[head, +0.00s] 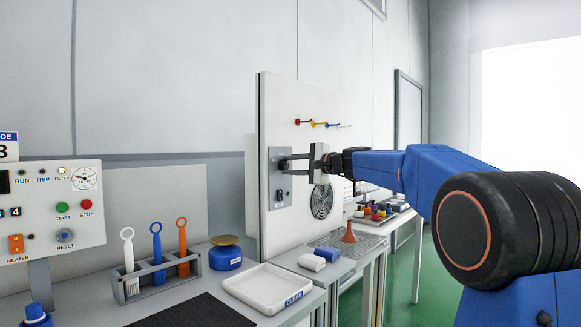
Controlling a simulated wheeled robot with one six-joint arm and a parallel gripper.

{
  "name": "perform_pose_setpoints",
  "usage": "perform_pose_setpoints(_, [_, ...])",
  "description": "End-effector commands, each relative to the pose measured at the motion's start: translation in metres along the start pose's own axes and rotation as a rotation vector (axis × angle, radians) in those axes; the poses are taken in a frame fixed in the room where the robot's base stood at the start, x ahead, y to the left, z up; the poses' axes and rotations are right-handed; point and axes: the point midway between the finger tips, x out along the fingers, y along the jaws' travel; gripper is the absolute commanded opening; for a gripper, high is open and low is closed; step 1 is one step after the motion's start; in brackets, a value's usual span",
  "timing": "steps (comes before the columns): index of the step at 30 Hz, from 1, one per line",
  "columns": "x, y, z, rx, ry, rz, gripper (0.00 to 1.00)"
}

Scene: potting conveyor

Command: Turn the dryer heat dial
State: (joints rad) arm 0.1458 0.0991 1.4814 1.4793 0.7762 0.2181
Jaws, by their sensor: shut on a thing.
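The dryer heat dial (283,165) is a small dark knob on a grey plate (279,190) fixed to the upright white panel (267,233). My gripper (290,164) reaches in from the right and is shut on the dial. The fingers cover part of the knob, so its pointer and setting cannot be read.
Colored hooks (318,123) and a round fan grille (321,201) are on the panel near my gripper. A control box (35,220) stands left.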

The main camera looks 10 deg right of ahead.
Motion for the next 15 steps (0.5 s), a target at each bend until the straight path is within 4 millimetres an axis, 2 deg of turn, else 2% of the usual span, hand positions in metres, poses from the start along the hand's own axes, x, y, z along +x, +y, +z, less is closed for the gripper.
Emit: perform_pose_setpoints(15, [-0.0002,0.0018,-0.0023,0.408,-0.026,0.005,0.06])
